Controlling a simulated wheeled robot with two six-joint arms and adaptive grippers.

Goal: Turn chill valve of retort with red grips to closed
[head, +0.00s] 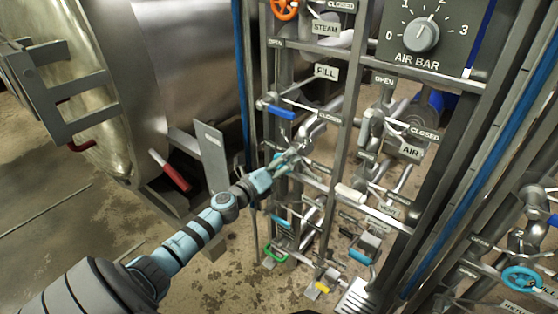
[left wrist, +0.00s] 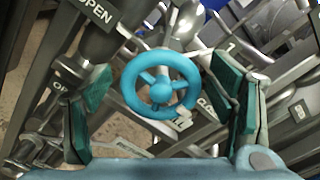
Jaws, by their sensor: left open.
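A light blue handwheel (left wrist: 161,90) with several spokes sits between the fingers of my left gripper (left wrist: 158,78) in the left wrist view. The gripper is open, its teal pads on either side of the wheel, with a gap visible at both pads. An OPEN plate (left wrist: 96,12) shows to the upper left; another plate is partly hidden behind the wheel. In the head view my left gripper (head: 284,163) reaches into the pipe rack and mostly hides this wheel. The retort with red grips (head: 190,45) is the steel vessel at left; one red grip (head: 170,171) points down. My right gripper is out of view.
The rack (head: 346,110) holds close-set pipes and levers: an orange wheel (head: 285,8), a blue lever (head: 280,113), a white lever (head: 350,193) and a green handle (head: 275,254). A dial box (head: 440,35) is upper right. Another light blue wheel (head: 522,279) is at far right.

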